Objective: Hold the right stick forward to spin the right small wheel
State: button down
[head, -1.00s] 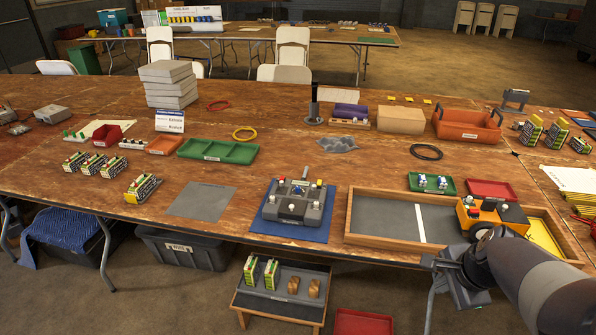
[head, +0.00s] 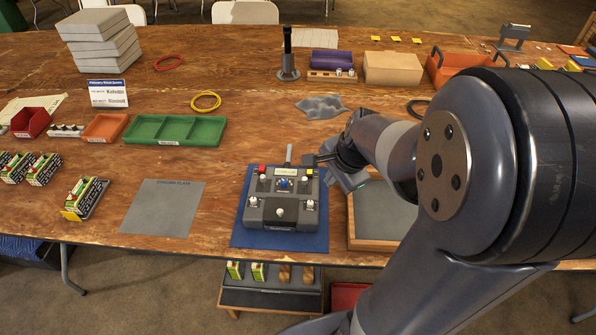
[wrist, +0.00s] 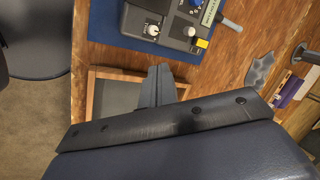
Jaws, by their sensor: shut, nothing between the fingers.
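The grey control box (head: 284,222) sits on a blue mat (head: 240,236) in the head view. Its right stick, with a white cap (head: 310,204), stands near the box's right edge; it also shows in the wrist view (wrist: 152,30). My gripper (head: 309,159) is shut and empty, near the box's back right corner in the head view. In the wrist view the closed fingers (wrist: 160,68) point toward the box's right side, apart from the stick cap. The small wheels are not visible now; my arm covers the right of the head view.
A wood-framed tray (head: 368,243) lies right of the box, partly behind my arm. A green tray (head: 205,131), a yellow ring (head: 206,101) and a grey sheet (head: 163,208) lie left. A black stand (head: 288,62) is at the back.

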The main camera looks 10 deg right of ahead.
aim_at(305, 183)
dwell(0.4)
jog(key=b+x, duration=0.1)
jog(key=x, duration=0.9)
jog(key=shift+f+b, duration=0.2)
jog(key=shift+b, duration=0.1)
jog(key=shift+w+a+r+p, duration=0.2)
jog(key=shift+w+p, duration=0.1)
jog(key=shift+w, duration=0.3)
jog(key=shift+w+a+r+p, duration=0.15)
jog(key=shift+w+p, duration=0.1)
jog(key=shift+w, duration=0.3)
jog(key=shift+w+a+f, duration=0.1)
jog(key=shift+w+a, duration=0.1)
jog(key=shift+w, duration=0.5)
